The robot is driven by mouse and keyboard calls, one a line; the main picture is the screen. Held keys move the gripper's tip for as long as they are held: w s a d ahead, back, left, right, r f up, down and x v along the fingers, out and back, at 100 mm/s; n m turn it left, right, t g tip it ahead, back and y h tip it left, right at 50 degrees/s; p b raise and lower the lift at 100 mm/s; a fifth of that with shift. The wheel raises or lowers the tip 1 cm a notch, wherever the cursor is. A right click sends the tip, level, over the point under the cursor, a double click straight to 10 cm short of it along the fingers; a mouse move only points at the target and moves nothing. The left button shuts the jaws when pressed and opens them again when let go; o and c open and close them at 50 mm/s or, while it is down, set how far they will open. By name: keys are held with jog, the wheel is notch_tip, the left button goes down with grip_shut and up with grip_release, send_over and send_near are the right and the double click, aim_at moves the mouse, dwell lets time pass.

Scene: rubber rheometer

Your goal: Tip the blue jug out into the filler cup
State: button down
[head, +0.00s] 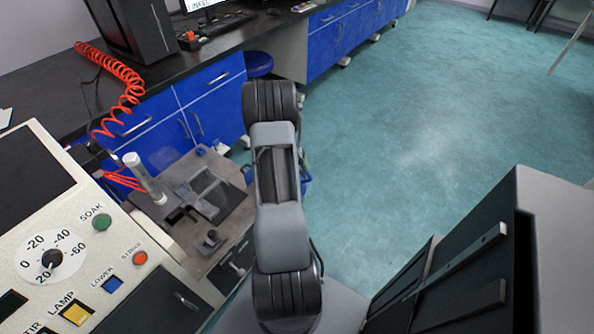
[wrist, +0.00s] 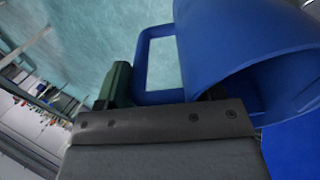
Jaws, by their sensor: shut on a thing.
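The blue jug (wrist: 245,45) fills the upper right of the wrist view, with its wide mouth turned toward the lower right. Its squared handle (wrist: 143,62) lies on the left side, at my gripper (wrist: 163,97). My gripper is shut on the jug at the handle; the exact contact is partly hidden. In the head view only a blue edge of the jug (head: 306,179) shows beside my arm, which hides the gripper. I cannot make out the filler cup for certain; a small dark cup-like piece (head: 211,240) stands on the grey-brown bench.
The machine panel (head: 60,240) with knob and buttons is at lower left. A coiled red hose (head: 112,70) hangs nearby. A dark cabinet (head: 470,270) stands at lower right. Open floor (head: 430,120) lies beyond.

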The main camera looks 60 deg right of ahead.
jog(key=shift+w+f+b, duration=0.15)
jog(key=shift+f+b, duration=0.15)
jog(key=shift+b, duration=0.1)
jog(key=shift+r+p, duration=0.3)
jog(key=shift+p, duration=0.1)
jog(key=shift+f+g+b, duration=0.2)
jog(key=shift+g+b, duration=0.3)
jog(key=shift+b, duration=0.1)
jog(key=shift+w+g+h+b, duration=0.2)
jog(key=shift+g+h+b, duration=0.2)
jog(key=shift+b, duration=0.3)
jog(key=shift+w+a+r, duration=0.1)
dwell(0.4)
jog(key=shift+w+a+r+g+h+b, duration=0.15)
jog(key=shift+w+r+g+h+b, duration=0.15)
jog(key=shift+r+g, duration=0.45)
jog(key=shift+w+r, duration=0.1)
jog(key=shift+r, duration=0.15)
dwell(0.3)
jog(key=shift+w+a+r+g+h, duration=0.25)
jog(key=shift+w+r+g+h, duration=0.15)
jog(key=shift+r+g, duration=0.25)
dwell(0.4)
